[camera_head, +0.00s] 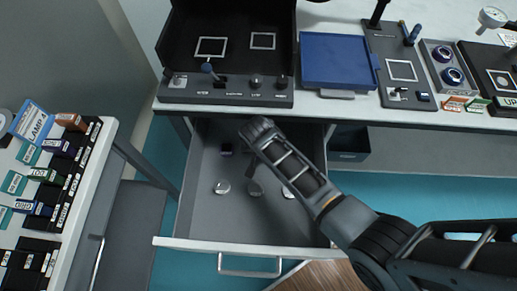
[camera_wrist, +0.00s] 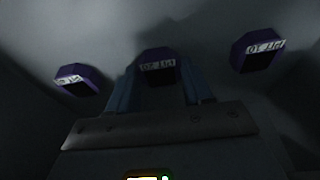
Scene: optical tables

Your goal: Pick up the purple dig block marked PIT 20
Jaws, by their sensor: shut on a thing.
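A purple block (camera_wrist: 158,66) with a white label sits between the two fingers of my gripper (camera_wrist: 161,84) in the wrist view. The gripper is shut on it. Its label appears upside down, and I cannot read the number with certainty. A second purple block (camera_wrist: 80,79) lies to the left and a third (camera_wrist: 258,54) to the right, both apart from the fingers. In the head view my arm reaches down into the open drawer (camera_head: 203,215), where the gripper is small and dark.
The drawer's front edge (camera_head: 245,245) and side walls surround the gripper. Above it is a bench edge (camera_head: 225,107) holding a black open case (camera_head: 178,45) and a blue tray (camera_head: 336,60). A side table with labelled blocks (camera_head: 49,175) stands at the left.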

